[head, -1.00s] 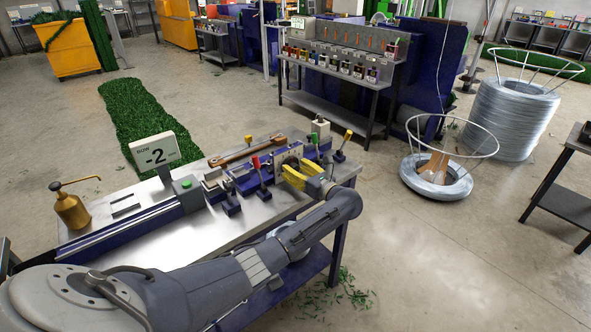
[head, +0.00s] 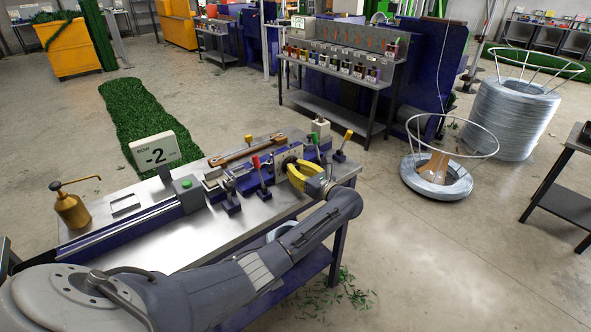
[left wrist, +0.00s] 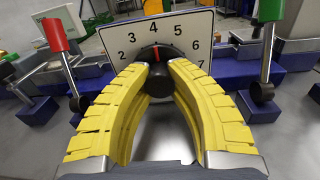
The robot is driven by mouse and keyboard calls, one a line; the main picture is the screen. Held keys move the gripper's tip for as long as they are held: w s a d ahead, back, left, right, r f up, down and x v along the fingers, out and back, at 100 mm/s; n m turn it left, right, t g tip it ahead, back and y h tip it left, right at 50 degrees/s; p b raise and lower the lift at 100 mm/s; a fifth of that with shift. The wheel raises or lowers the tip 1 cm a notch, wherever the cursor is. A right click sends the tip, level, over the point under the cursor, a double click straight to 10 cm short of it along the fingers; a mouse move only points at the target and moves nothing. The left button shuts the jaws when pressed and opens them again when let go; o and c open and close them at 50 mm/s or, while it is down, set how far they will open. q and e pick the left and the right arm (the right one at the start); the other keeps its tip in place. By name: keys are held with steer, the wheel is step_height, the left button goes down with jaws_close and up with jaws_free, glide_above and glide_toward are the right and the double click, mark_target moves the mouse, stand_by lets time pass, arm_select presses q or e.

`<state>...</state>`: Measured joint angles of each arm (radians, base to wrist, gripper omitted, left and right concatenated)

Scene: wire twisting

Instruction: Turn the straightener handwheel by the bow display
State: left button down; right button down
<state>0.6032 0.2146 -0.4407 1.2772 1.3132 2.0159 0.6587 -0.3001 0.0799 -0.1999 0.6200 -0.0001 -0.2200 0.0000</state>
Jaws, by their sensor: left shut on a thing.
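The bow display (head: 155,150) is a white sign on the bench and reads -2. The straightener handwheel (left wrist: 159,80) is a dark round knob in front of a white dial plate (left wrist: 185,20) numbered 2 to 7. A red mark on the knob's hub points up near the 4. My left gripper (head: 297,172) has yellow ridged fingers. In the left wrist view its fingertips (left wrist: 159,72) are shut on the knob from both sides and hide its edges. My right gripper is in neither view.
A red-tipped lever (left wrist: 60,50) and a green-tipped lever (left wrist: 270,40) stand on either side of the dial. A brown-handled tool (head: 245,150) lies behind on the bench. An oil pump can (head: 70,208) stands at the left end.

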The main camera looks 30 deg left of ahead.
arm_select(q)
steer(key=shift+r, duration=0.2)
steer(key=c, duration=1.1)
jaws_free()
steer(key=shift+f, duration=0.1)
steer(key=shift+o, duration=0.2)
steer(key=shift+d, duration=0.25)
steer(key=v, duration=1.1)
steer(key=shift+d, duration=0.25)
steer(key=shift+s, duration=0.15)
